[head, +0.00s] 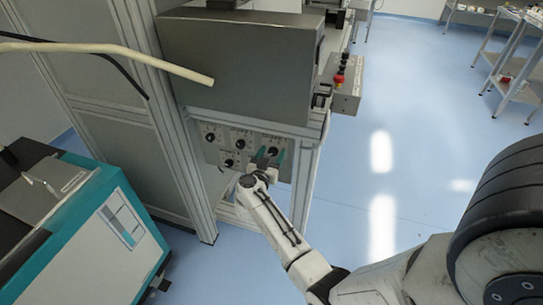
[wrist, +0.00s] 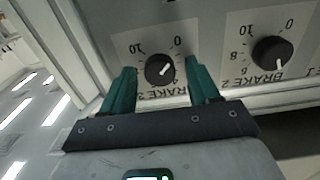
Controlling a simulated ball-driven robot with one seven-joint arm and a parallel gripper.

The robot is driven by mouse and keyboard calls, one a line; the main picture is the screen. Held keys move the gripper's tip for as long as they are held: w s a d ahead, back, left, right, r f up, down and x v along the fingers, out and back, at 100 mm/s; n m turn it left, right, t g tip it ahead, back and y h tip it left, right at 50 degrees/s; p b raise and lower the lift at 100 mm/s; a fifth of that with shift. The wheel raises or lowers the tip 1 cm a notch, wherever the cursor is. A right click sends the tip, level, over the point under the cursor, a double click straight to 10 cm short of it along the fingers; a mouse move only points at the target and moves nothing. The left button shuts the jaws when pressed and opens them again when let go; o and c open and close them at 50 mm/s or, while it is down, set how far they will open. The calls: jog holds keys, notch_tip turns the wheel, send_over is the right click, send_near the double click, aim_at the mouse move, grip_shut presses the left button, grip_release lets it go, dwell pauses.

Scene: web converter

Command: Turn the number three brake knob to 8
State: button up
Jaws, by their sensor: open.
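The number three brake knob (wrist: 160,69) is a round black dial with a white pointer mark. In the wrist view it appears upside down, above the label BRAKE 3, with 10 at its upper left and 0 at its upper right. The pointer mark slants toward the upper right, roughly toward 0. My gripper (head: 269,157) has its green fingers open, one on each side of this knob in the wrist view, with gaps on both sides. In the head view the fingers are at the right end of the knob panel (head: 222,134), partly covering the knob there.
The brake 2 knob (wrist: 271,53) sits to the right in the wrist view, near the right finger. A large grey box (head: 240,70) overhangs the panel. A teal and white machine (head: 100,235) stands at left. Blue floor (head: 430,120) is open to the right.

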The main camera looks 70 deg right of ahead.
jog(key=shift+d, duration=0.1)
jog(key=c, duration=1)
jog(key=shift+c, duration=0.2)
